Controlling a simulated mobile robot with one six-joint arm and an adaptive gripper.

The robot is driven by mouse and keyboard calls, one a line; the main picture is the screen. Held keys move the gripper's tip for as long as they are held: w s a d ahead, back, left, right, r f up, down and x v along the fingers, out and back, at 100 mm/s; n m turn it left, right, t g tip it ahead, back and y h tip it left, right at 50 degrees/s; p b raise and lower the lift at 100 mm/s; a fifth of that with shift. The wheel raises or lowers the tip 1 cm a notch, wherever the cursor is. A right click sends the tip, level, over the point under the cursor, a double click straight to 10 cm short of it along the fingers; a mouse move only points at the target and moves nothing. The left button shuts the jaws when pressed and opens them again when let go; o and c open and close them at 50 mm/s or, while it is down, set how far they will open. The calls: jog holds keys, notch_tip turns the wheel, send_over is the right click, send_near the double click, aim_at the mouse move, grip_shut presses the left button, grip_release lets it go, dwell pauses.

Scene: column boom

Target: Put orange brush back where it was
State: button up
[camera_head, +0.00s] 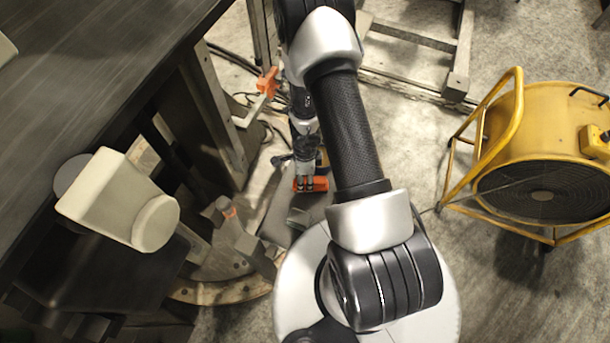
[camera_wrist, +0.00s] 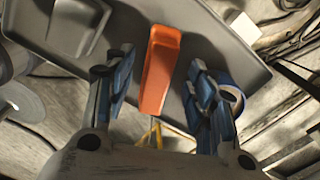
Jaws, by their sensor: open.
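The orange brush (camera_wrist: 161,68) lies on a grey tray-like surface (camera_wrist: 225,45) in the wrist view, lengthwise between my gripper's (camera_wrist: 160,85) two blue-padded fingers. The fingers are open, with a visible gap on each side of the brush. In the head view the brush (camera_head: 316,184) shows as a small orange block right at the tip of my gripper (camera_head: 306,172), above the grey surface (camera_head: 283,213). My arm hides part of this area in the head view. I cannot tell whether the brush touches the surface all along.
A blue ring (camera_wrist: 232,93) sits close beside the right finger. A grey block (camera_wrist: 76,25) lies at the upper left. A dark table (camera_head: 90,80) with a cream container (camera_head: 110,195) stands left; a yellow fan (camera_head: 540,150) stands right. An orange clamp (camera_head: 267,83) is on the frame behind.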

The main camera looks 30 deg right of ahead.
notch_tip(320, 180, up, 6)
jog(key=p, duration=0.4)
jog(key=shift+f+p, duration=0.1)
jog(key=shift+p, duration=0.25)
jog(key=w+a+r+n+t+y, duration=0.1)
jog(key=w+a+r+n, duration=0.2)
jog(key=r, duration=0.6)
jog(key=w+a+r+n+t+y, duration=0.15)
jog(key=a+r+n, duration=0.25)
jog(key=r, duration=0.5)
jog(key=w+a+r+n+t, duration=0.2)
jog(key=w+a+r+n, duration=0.1)
jog(key=r, duration=0.6)
jog(key=s+a+r+n, duration=0.3)
jog(key=s+r+n, duration=0.15)
jog(key=r, duration=0.35)
jog(key=s+d+r+n+h, duration=0.1)
jog(key=s+r+n, duration=0.3)
jog(key=s, duration=0.4)
jog(key=s+d+r+n+h, duration=0.1)
jog(key=s+d+r+n, duration=0.2)
jog(key=s, duration=0.6)
notch_tip(320, 180, up, 4)
jog(key=shift+s+f+n, duration=0.25)
jog(key=shift+n, duration=1)
jog(key=shift+h, duration=0.25)
